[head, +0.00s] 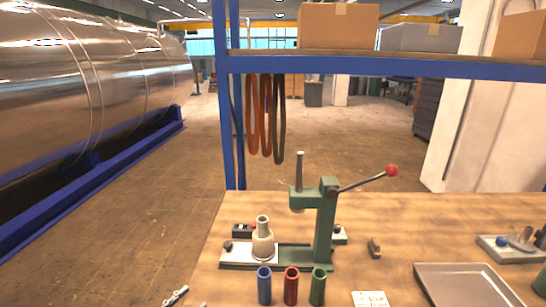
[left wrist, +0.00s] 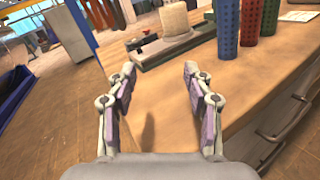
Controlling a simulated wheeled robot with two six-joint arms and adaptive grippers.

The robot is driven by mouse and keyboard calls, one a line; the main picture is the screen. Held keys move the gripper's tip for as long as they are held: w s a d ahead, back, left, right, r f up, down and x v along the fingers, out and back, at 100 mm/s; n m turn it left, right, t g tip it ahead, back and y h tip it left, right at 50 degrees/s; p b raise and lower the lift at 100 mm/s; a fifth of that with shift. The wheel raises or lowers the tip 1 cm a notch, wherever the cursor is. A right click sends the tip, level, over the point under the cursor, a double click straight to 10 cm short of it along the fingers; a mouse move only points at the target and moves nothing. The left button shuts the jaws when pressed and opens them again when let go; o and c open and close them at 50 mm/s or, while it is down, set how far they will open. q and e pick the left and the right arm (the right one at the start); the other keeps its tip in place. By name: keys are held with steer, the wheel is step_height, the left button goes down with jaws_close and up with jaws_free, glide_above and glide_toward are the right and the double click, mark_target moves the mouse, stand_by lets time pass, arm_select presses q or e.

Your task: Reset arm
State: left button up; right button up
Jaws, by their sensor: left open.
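My left gripper (head: 178,296) shows only in part at the bottom edge of the head view, left of the workbench. In the left wrist view its two fingers (left wrist: 160,80) are spread apart with nothing between them. They are over the bench's edge, apart from the things standing on it. The green press (head: 325,225) stands on the bench, with its red-knobbed lever (head: 365,180) pointing up to the right. My right gripper is in neither view.
Blue, red and green cups (head: 291,287) stand at the bench's (head: 375,215) front. A pale stepped part (head: 262,240) stands on the press base. A grey tray (head: 465,268) lies at right. A blue shelf frame (head: 400,66) with boxes spans above. Open floor lies left.

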arm_select(q)
steer(key=d+m+h, duration=0.1)
steer(key=d+m, duration=0.1)
steer(key=s+d+m+g, duration=0.1)
steer(key=d+m, duration=0.1)
steer(key=shift+s+r+h, duration=0.1)
steer(key=shift+s+h, duration=0.05)
steer(key=shift+h, duration=0.25)
steer(key=s+d+f+m+g, duration=0.5)
steer(key=s+d+m+g, duration=0.4)
steer(key=m, duration=0.7)
steer(key=s+a+f+m+g+y, duration=0.1)
steer(key=s+a+f+m+y, duration=0.1)
steer(key=s+a+m+y, duration=0.35)
steer(key=s+a+f+m+g+y, duration=0.1)
steer(key=s+a+f+m+y, duration=0.15)
steer(key=a+y, duration=0.6)
steer(key=s+a+f+g+h, duration=0.1)
steer(key=s+a+f, duration=0.1)
steer(key=f, duration=1.1)
steer(key=s+a+f+h, duration=0.1)
steer(key=a+f, duration=0.1)
steer(key=f, duration=1.2)
steer(key=s+f+g, duration=0.1)
steer(key=s+f, duration=1.3)
steer(key=s, duration=0.3)
steer(key=shift+s+a+n, duration=0.3)
steer(key=shift+s+a, duration=0.1)
steer(key=shift+a, duration=0.05)
